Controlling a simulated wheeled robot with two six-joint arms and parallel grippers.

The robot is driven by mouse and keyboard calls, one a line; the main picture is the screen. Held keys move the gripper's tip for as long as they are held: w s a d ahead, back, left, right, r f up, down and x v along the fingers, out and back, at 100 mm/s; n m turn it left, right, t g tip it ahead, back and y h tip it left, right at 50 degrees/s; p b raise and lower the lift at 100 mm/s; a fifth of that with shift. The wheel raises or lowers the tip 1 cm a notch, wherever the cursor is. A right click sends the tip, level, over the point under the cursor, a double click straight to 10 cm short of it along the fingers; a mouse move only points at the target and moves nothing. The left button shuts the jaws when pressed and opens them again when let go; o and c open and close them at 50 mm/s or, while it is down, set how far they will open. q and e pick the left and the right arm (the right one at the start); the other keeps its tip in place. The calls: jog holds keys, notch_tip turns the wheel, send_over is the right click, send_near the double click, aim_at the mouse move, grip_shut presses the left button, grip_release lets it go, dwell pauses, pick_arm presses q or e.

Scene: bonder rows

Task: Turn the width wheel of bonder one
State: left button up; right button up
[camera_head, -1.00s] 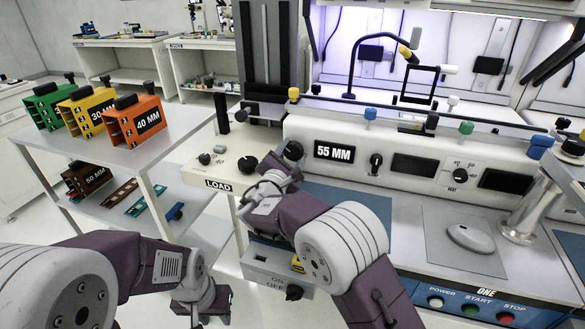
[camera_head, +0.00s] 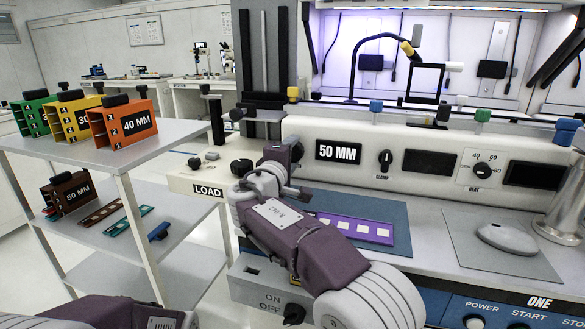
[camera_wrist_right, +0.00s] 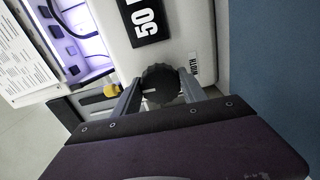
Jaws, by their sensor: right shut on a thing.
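The width wheel (camera_wrist_right: 158,82) is a dark ribbed knob with a pale mark on the white front panel of bonder one, beside a WIDTH label (camera_wrist_right: 194,66). My right gripper (camera_wrist_right: 160,90) is shut on it, one finger on each side. In the head view my right gripper (camera_head: 284,155) is at the panel's left end and mostly hides the wheel. The width display (camera_head: 338,152) reads 50 MM. My left gripper is out of view; only part of my left arm shows at the bottom left.
A purple strip with pale squares (camera_head: 357,229) lies on the blue mat (camera_head: 394,215) right of my right arm. Left is a shelf cart (camera_head: 170,131) with green, yellow and orange magazines on top and a brown 50 MM magazine (camera_head: 70,192) below. A clamp knob (camera_head: 386,158) is right of the display.

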jog(key=m+b, duration=0.2)
jog(key=m, duration=0.1)
jog(key=shift+b, duration=0.35)
jog(key=shift+r+m+b, duration=0.2)
jog(key=shift+m+b, duration=0.45)
jog(key=shift+m, duration=0.45)
jog(key=shift+r, duration=0.15)
jog(key=o, duration=1.4)
jog(key=shift+w, duration=0.1)
jog(key=shift+c, duration=0.2)
jog(key=shift+f, duration=0.25)
jog(key=b+v, duration=0.1)
jog(key=v, duration=0.8)
